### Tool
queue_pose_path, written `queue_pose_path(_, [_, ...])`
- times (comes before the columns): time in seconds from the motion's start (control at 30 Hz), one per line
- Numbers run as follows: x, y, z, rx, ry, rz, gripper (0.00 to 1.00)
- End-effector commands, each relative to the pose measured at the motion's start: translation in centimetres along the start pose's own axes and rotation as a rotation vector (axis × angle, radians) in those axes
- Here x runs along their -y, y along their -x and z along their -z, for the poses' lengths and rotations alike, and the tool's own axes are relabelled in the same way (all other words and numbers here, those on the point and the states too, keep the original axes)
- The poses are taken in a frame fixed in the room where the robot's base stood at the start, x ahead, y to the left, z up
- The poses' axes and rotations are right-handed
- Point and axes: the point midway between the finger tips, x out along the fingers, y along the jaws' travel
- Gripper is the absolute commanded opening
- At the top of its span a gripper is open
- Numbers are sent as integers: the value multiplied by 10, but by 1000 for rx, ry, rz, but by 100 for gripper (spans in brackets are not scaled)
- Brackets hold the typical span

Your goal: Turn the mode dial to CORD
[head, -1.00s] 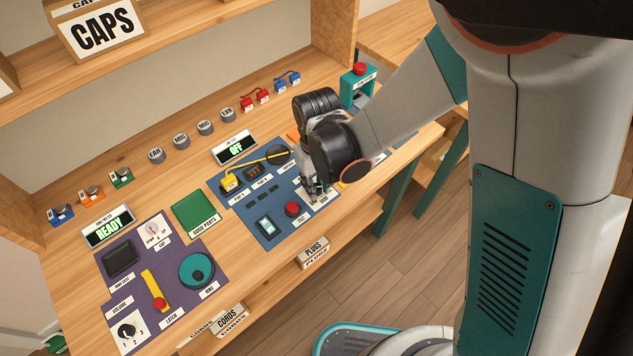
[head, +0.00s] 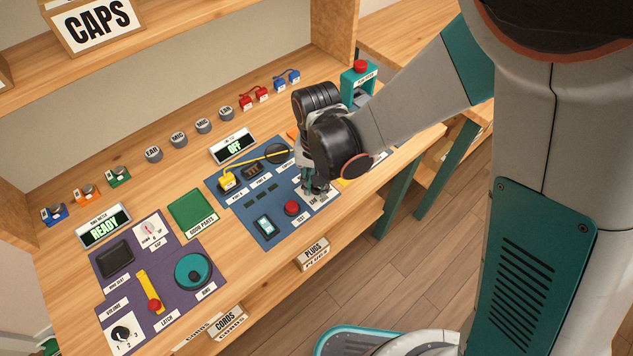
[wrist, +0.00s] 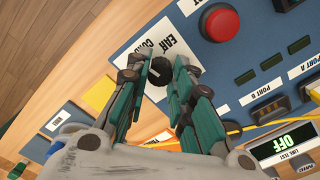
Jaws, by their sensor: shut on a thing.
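The mode dial is a small black knob (wrist: 158,71) on a white plate with the words EAR and CORD, at the edge of the blue panel. In the wrist view my gripper (wrist: 162,68) has its teal fingers on either side of the knob, closed on it. A pale mark shows on the knob's top, but I cannot tell which word it points to. In the head view my gripper (head: 318,190) is low over the right part of the blue panel (head: 262,233) and hides the dial.
A red TEST button (head: 291,208) stands close beside the dial. A yellow cord (head: 255,161) runs across the panel behind my gripper. The line test display (head: 233,146) reads OFF. The purple panel (head: 131,283) lies to the left.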

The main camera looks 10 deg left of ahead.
Motion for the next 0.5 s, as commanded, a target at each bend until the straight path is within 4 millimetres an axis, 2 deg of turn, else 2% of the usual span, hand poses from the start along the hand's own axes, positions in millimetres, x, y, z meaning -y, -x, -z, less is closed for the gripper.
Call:
queue_pose_path(0.23, [0, 0, 0, -1, -135, 0, 0])
queue_pose_path(0.5, [0, 0, 0, -1, -201, 1, 0])
